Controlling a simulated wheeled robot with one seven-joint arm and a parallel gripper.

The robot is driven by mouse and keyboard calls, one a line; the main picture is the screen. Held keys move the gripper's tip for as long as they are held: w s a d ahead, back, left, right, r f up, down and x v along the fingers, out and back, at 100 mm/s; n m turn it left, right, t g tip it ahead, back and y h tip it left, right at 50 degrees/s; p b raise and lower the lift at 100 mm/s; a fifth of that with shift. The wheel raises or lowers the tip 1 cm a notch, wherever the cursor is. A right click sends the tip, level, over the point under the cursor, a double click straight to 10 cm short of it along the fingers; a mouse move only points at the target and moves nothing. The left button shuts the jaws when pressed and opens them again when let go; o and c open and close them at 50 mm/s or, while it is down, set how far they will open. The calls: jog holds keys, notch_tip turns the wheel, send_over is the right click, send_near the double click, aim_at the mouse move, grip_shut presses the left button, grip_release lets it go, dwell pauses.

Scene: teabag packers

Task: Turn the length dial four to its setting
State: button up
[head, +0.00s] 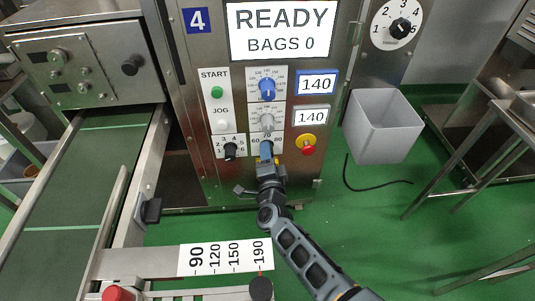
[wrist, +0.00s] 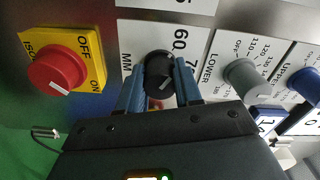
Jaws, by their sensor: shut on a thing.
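The length dial (wrist: 157,62) is a black knob on a white plate marked MM, with 60 readable beside it in the wrist view. My gripper (wrist: 160,88) has its blue fingers on both sides of the knob and is shut on it. A white pointer line shows on the knob's near face; its exact reading cannot be told. In the head view my gripper (head: 266,155) is at the front of machine 4 and hides this knob. Only part of the dial's scale plate (head: 279,139) shows above it.
Close by are a grey lower knob (head: 267,122), a blue upper knob (head: 267,88), a black numbered selector (head: 230,150) and a red switch on yellow (head: 308,144). The screen (head: 281,30) reads READY, BAGS 0. A grey bin (head: 381,128) stands right; a conveyor (head: 75,190) runs left.

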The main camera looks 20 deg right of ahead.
jog(key=o, duration=0.8)
jog(key=shift+w+a, duration=0.1)
jog(key=shift+a, duration=0.25)
jog(key=shift+o, duration=1.1)
jog(key=shift+d, duration=0.2)
jog(key=p+v, duration=0.2)
jog(key=v, duration=0.6)
